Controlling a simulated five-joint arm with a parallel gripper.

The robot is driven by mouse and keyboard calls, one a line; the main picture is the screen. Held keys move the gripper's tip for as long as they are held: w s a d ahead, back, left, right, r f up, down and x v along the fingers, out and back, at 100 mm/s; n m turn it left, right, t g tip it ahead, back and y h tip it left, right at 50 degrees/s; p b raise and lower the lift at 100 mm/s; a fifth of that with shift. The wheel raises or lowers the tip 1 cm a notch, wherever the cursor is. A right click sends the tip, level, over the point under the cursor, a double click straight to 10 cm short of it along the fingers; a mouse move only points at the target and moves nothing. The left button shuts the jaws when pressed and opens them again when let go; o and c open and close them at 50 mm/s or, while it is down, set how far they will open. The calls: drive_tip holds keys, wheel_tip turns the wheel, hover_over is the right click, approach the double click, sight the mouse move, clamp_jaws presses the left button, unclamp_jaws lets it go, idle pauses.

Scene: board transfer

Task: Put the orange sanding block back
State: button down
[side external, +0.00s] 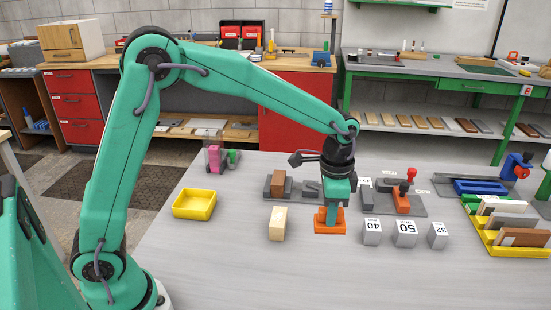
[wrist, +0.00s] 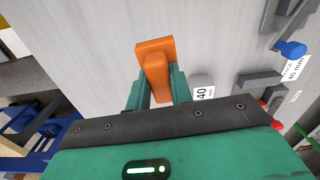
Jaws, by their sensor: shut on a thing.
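The orange sanding block (side external: 329,222) has a flat base with a raised grip on top. My gripper (side external: 335,207) points down over it, its two teal fingers on either side of the grip. In the wrist view the orange sanding block (wrist: 154,47) shows between the fingers of my gripper (wrist: 158,84), which are shut on the grip. The block is level, at or just above the grey table (side external: 240,270); I cannot tell whether it touches.
A cream block (side external: 278,223) and a yellow bin (side external: 194,204) stand left. Grey blocks marked 40 (side external: 372,233), 50 (side external: 404,234) and 32 (side external: 437,236) stand close right. Behind are a red-knobbed clamp fixture (side external: 402,197) and a brown block (side external: 278,183). The table's front is clear.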

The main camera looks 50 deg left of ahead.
drive_tip(key=shift+m, duration=0.4)
drive_tip(key=w+a+f, duration=0.1)
drive_tip(key=a+f, duration=0.1)
drive_tip(key=w+a+f, duration=0.2)
drive_tip(key=a+f, duration=0.1)
drive_tip(key=w+a+f, duration=0.2)
drive_tip(key=shift+a+f, duration=0.15)
drive_tip(key=shift+a, duration=0.05)
drive_tip(key=shift+f, duration=0.1)
drive_tip(key=shift+f, duration=1.9)
drive_tip(key=shift+f, duration=0.15)
drive_tip(key=c, duration=1.3)
unclamp_jaws()
drive_tip(key=shift+o, duration=0.2)
